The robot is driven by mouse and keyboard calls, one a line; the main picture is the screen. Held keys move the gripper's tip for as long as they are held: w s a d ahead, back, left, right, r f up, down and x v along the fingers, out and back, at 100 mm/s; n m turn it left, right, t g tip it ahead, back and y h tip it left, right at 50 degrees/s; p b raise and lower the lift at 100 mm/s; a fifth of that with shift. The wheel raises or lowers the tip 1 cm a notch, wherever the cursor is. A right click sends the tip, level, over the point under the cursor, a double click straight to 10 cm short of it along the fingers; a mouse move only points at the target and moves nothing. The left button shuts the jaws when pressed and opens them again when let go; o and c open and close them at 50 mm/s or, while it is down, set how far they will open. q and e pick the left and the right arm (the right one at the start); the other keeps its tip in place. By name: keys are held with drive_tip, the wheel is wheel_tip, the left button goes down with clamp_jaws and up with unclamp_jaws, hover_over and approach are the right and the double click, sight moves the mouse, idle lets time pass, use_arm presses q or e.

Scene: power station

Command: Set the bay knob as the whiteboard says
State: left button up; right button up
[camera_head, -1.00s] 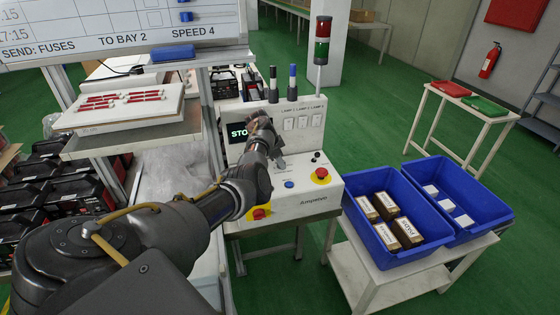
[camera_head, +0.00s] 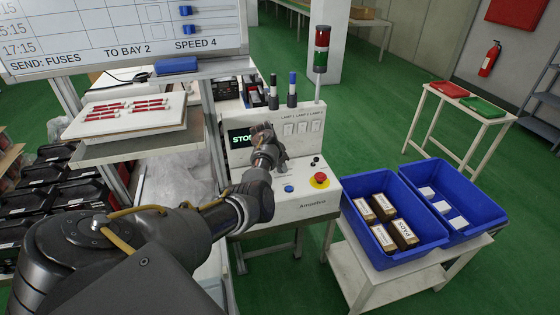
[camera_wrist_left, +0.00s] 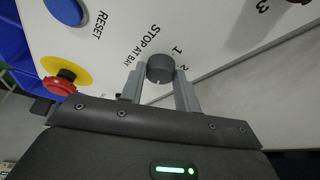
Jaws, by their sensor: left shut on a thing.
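The whiteboard (camera_head: 120,32) at top left of the head view reads "SEND: FUSES TO BAY 2 SPEED 4". My left gripper (camera_head: 265,136) is at the white control console (camera_head: 310,202), beside a screen (camera_head: 240,138) reading "STO", the rest hidden. In the wrist view, the left gripper (camera_wrist_left: 160,80) is shut on the dark round bay knob (camera_wrist_left: 160,66), one finger on each side. "STOP AT BAY" is printed beside the knob, with 1 and 2 close by. Which number the knob points to is unclear. My right gripper is not in view.
A red button on yellow (camera_head: 319,181) and a blue button (camera_head: 289,188) sit on the console front. A signal tower (camera_head: 321,50) stands behind. Blue bins (camera_head: 405,255) with boxes stand right. A shelf with a board of red fuses (camera_head: 130,118) stands left.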

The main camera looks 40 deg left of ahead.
use_arm(q)
drive_tip(key=n+y+p, duration=0.1)
drive_tip(key=n+p, duration=0.1)
drive_tip(key=n, duration=0.1)
drive_tip(key=shift+d+r+n, duration=0.1)
drive_tip(key=shift+d+n, duration=0.05)
drive_tip(key=shift+n, duration=0.25)
drive_tip(key=n+y+p, duration=0.1)
drive_tip(key=n, duration=0.1)
drive_tip(key=shift+n, duration=0.3)
drive_tip(key=n+y, duration=0.1)
drive_tip(key=n, duration=0.1)
drive_tip(key=shift+d+n+g, duration=0.15)
drive_tip(key=shift+n+g, duration=0.25)
drive_tip(key=shift+w+f+n+g+y, duration=0.1)
drive_tip(key=shift+f+n+g+y, duration=0.25)
drive_tip(key=shift+n, duration=0.55)
drive_tip(key=shift+n+y+b, duration=0.25)
drive_tip(key=shift+n+b, duration=0.55)
drive_tip(key=shift+n, duration=0.1)
drive_tip(key=n+g+b, duration=0.1)
drive_tip(key=n+b, duration=0.1)
drive_tip(key=b, duration=0.2)
drive_tip(key=n+g+y+b, duration=0.1)
drive_tip(key=n+b, duration=0.2)
drive_tip(key=b, duration=0.1)
drive_tip(key=shift+w+f, duration=0.1)
drive_tip(key=shift+r+n+g+b, duration=0.25)
drive_tip(key=shift+n+b, duration=0.25)
drive_tip(key=shift+b, duration=0.4)
